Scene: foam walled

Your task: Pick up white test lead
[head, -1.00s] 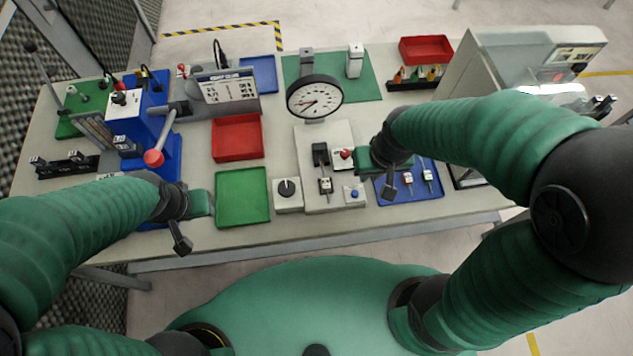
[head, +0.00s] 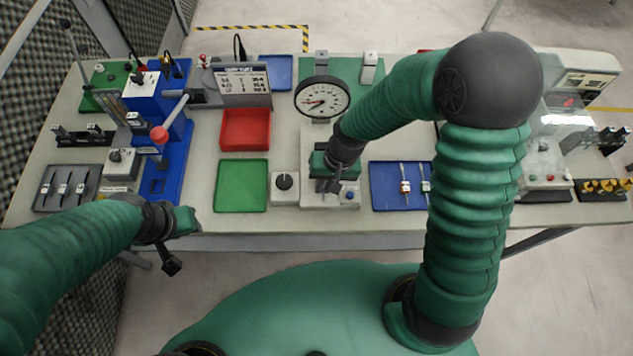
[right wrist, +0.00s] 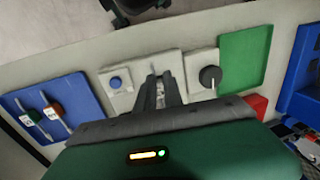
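My right gripper (head: 330,187) is over the pale fixture plate in the middle of the table. In the right wrist view its two dark fingers (right wrist: 161,80) point down at the plate, with a narrow gap between them. A small whitish lead-like piece (right wrist: 160,97) shows in that gap; whether the fingers touch it is unclear. The blue tray (head: 385,203) holds two leads, one with a red tag (head: 405,187) and one with a pale green-and-white tag (head: 425,186).
A knob box (head: 285,187) and green tray (head: 240,187) lie left of the fixture, with a red bin (head: 245,130) behind. A round gauge (head: 321,97) stands behind my right gripper. A dark tray (head: 65,188) holds several white-tagged leads at far left.

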